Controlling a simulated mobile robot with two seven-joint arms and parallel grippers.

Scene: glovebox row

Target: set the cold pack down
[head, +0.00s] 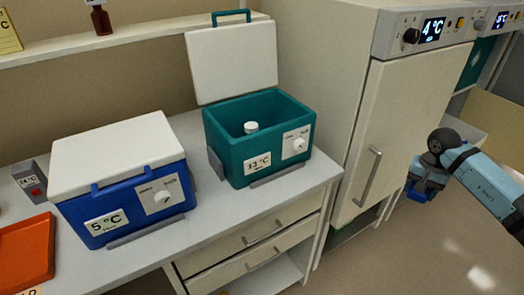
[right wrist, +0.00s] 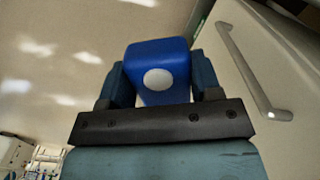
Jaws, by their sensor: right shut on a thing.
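The cold pack (right wrist: 158,55) is a blue block with a white round spot, in the right wrist view. My right gripper (right wrist: 162,88) is shut on it, one finger on each side. In the head view the right gripper (head: 424,180) holds the blue pack (head: 416,194) at the right, in front of the white fridge cabinet and clear of the counter. The pack is partly hidden there by the gripper. My left gripper is not in view.
On the counter (head: 190,228), a teal cooler box (head: 222,150) marked 13 °C stands open with a white-capped item inside. A blue cooler box (head: 130,208) marked 5 °C is shut. An orange tray (head: 28,255) lies left. The fridge (head: 400,125) marked 4 °C is shut.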

